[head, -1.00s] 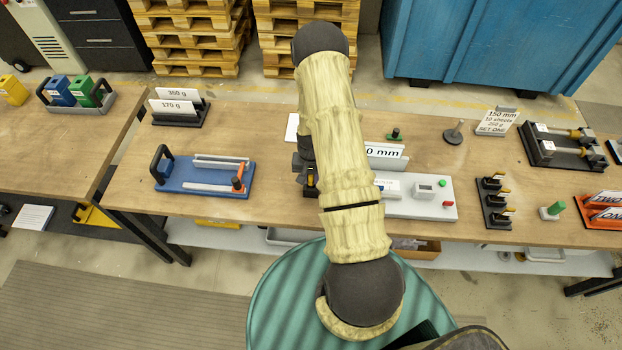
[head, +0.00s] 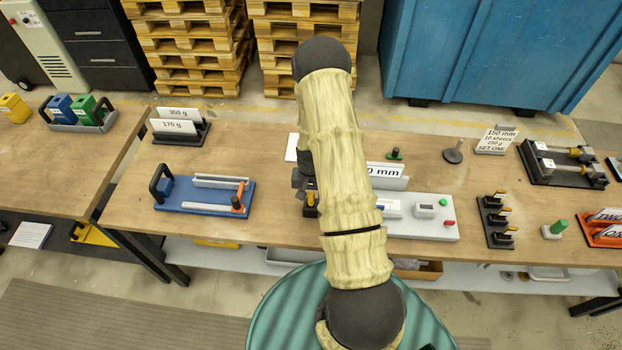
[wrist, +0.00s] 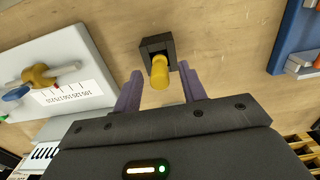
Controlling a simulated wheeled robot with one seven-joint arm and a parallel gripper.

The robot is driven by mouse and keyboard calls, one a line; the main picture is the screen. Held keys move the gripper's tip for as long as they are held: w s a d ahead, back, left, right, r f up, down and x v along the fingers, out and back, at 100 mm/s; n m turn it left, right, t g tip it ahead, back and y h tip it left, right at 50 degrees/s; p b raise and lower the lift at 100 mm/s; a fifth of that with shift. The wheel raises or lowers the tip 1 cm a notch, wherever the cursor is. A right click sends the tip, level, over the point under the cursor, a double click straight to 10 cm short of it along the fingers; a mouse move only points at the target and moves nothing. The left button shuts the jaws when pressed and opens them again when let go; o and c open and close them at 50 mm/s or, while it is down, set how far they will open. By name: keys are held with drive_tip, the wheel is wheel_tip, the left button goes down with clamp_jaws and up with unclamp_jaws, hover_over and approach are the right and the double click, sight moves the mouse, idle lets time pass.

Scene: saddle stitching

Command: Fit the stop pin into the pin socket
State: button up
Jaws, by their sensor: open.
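A yellow pin (wrist: 160,72), which I take to be the stop pin, stands in a small black square block (wrist: 152,46) on the wooden table. My gripper (wrist: 161,79) is open, with one purple finger on each side of the pin and a gap to both. In the head view the block and pin (head: 311,199) show only partly, just below my gripper and beside my arm. A white unit with a printed scale (wrist: 75,65) lies left in the wrist view and carries a yellow part on a rod. I cannot tell which part is the pin socket.
In the head view a blue fixture (head: 200,209) stands left of my gripper, and the white unit with buttons (head: 445,232) stands to the right. A rack with several yellow-tipped parts (head: 496,222) is further right. Bare table lies between the blue fixture and the block.

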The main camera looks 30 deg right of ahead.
wheel_tip(320, 180, up, 9)
drive_tip(key=b, duration=0.2)
drive_tip(key=shift+f+b, duration=0.1)
drive_tip(key=shift+b, duration=0.25)
drive_tip(key=shift+r, duration=0.65)
drive_tip(key=s+a+r+n+t, duration=0.2)
drive_tip(key=s+a+r+n, duration=0.4)
drive_tip(key=s+a+r, duration=0.6)
wheel_tip(320, 180, up, 4)
drive_tip(key=shift+s+a+n+t, duration=0.3)
drive_tip(key=shift+a+n, duration=0.1)
drive_tip(key=shift+a, duration=0.4)
drive_tip(key=shift+w, duration=0.15)
